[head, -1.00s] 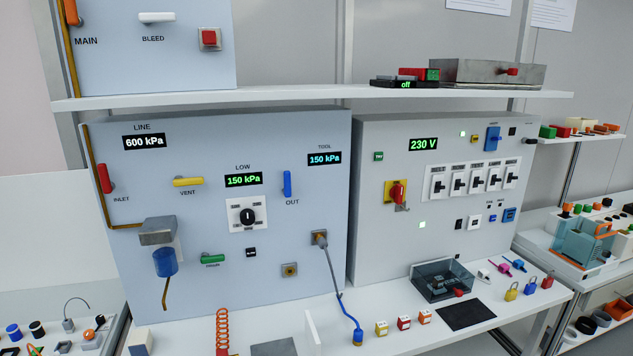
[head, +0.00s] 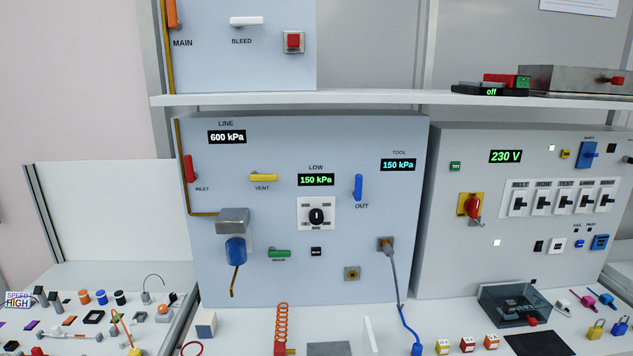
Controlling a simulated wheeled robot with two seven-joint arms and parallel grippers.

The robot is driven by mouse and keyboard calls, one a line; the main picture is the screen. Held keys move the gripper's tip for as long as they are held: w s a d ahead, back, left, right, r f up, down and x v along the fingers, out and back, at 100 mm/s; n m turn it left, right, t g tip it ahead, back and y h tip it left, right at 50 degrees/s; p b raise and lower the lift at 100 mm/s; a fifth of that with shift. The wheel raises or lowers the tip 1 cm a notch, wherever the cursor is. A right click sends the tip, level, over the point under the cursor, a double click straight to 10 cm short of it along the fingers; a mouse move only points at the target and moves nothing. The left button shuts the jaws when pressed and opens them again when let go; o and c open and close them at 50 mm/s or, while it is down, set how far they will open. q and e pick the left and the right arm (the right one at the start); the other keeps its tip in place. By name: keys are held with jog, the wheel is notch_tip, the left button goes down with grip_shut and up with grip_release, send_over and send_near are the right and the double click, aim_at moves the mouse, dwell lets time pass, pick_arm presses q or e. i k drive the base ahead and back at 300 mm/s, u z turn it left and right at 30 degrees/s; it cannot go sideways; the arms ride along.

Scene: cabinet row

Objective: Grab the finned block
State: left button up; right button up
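I cannot pick out the finned block for certain in the head view. Many small parts lie on the low table at the left, among them dark grey upright blocks (head: 41,295), but they are too small to show fins. A blue and off-white block (head: 206,324) stands on the bench below the pneumatic panel; no fins show on it. Neither of my grippers is in view.
The pneumatic panel (head: 290,240) and the electrical panel (head: 470,265) stand behind the bench. A tinted clear case (head: 488,304), an orange coil (head: 281,325) and a blue-ended cable (head: 408,335) are on or over the bench. A shelf (head: 380,102) runs above.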

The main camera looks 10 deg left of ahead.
aim_at(203, 331)
jog(key=u, duration=1.15)
jog(key=k, duration=0.35)
jog(key=z, duration=0.2)
jog(key=i, duration=1)
jog(key=u, duration=1.1)
